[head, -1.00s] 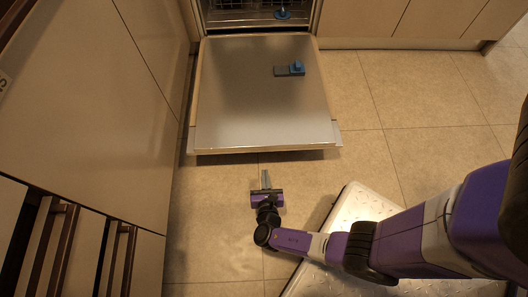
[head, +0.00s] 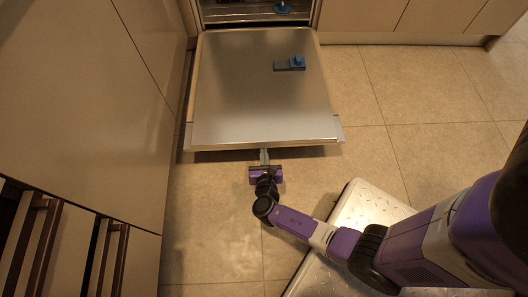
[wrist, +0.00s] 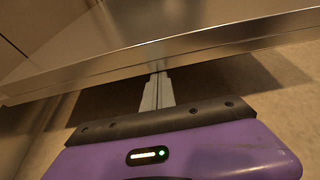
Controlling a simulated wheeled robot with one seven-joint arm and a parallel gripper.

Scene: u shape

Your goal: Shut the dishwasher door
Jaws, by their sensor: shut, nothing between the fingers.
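The dishwasher door (head: 255,105) is folded down and open, lying about level in front of the dishwasher opening (head: 240,12). My gripper (head: 264,152) is shut and empty, at the middle of the door's front edge. In the wrist view my gripper (wrist: 158,78) has its closed fingertips at or just under the lower edge of the door (wrist: 180,45). I cannot tell whether they touch it.
A cabinet with drawers (head: 100,110) stands close on the left. Tiled floor (head: 430,150) is free to the right of the door.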

